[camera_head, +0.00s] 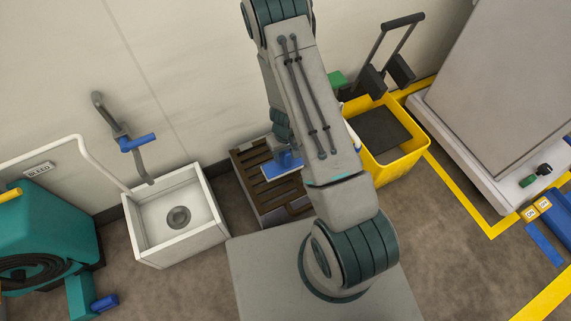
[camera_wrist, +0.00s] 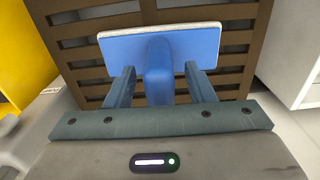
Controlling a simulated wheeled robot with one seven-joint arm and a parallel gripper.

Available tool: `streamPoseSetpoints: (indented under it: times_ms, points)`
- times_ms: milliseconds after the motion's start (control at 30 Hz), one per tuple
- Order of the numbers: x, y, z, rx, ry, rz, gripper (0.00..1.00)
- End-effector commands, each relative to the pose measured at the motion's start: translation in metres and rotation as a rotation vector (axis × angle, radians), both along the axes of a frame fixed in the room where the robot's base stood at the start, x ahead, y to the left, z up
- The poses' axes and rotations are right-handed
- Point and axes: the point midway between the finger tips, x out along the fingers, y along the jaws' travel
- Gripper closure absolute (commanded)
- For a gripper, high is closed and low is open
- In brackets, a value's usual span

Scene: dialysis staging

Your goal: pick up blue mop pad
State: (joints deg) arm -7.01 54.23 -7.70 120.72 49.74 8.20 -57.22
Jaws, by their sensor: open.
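The blue mop pad (camera_head: 282,170) lies on a brown slatted rack (camera_head: 249,160) in the head view, partly hidden by my arm. In the wrist view the mop pad (camera_wrist: 118,47) shows as a blue plate with a pale edge and a blue upright grip in its middle. My gripper (camera_wrist: 158,78) is open, with one finger on each side of that grip. Gaps show between the fingers and the grip. In the head view my arm hides most of the gripper.
A white sink (camera_head: 202,230) stands left of the rack, with a teal hose reel (camera_head: 40,225) farther left. A yellow mop bucket (camera_head: 408,160) with a dark wringer stands right of my arm. A large grey machine (camera_head: 505,100) is at the far right. The wall is close behind.

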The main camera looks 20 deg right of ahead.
Motion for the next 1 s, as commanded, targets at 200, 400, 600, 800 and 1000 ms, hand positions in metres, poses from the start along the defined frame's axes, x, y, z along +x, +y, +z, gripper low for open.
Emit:
streamPoseSetpoints:
  times_ms: [200,400,600,800,1000]
  points:
    - [0.0,0.0,-0.002,0.0,-0.001,0.001,0.51]
    - [0.0,0.0,-0.001,0.0,-0.001,0.001,0.95]
    - [0.0,0.0,-0.001,0.0,-0.001,0.001,1.0]
    - [0.0,0.0,0.003,0.0,-0.001,0.001,1.0]
    - [0.001,0.0,0.026,0.0,-0.003,0.002,1.0]
